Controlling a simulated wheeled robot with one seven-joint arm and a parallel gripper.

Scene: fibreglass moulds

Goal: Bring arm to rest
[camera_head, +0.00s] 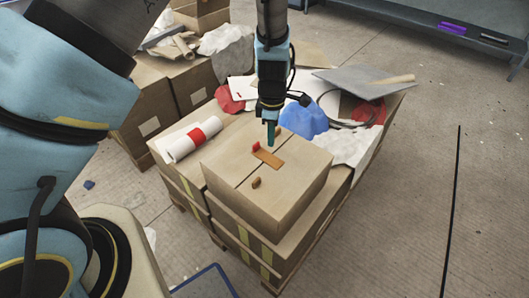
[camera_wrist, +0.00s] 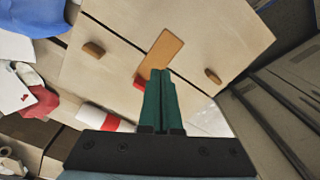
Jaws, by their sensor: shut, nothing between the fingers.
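My gripper (camera_head: 271,133) points down over the top of a cardboard box (camera_head: 250,215) in the head view. Its green fingers are together with nothing between them, as the wrist view (camera_wrist: 160,80) also shows. On the box top are an orange-brown strip (camera_head: 268,158), a small red piece (camera_head: 256,147) and small brown pieces (camera_head: 257,182). The fingertips appear just above the box top near the strip; whether they touch cannot be told.
A white roll with a red band (camera_head: 192,139), blue cloth (camera_head: 303,120) and a grey board (camera_head: 360,78) lie around the box. More boxes (camera_head: 187,80) stand at the back left. A shelf (camera_head: 440,25) is at the back right. Floor at right is mostly open.

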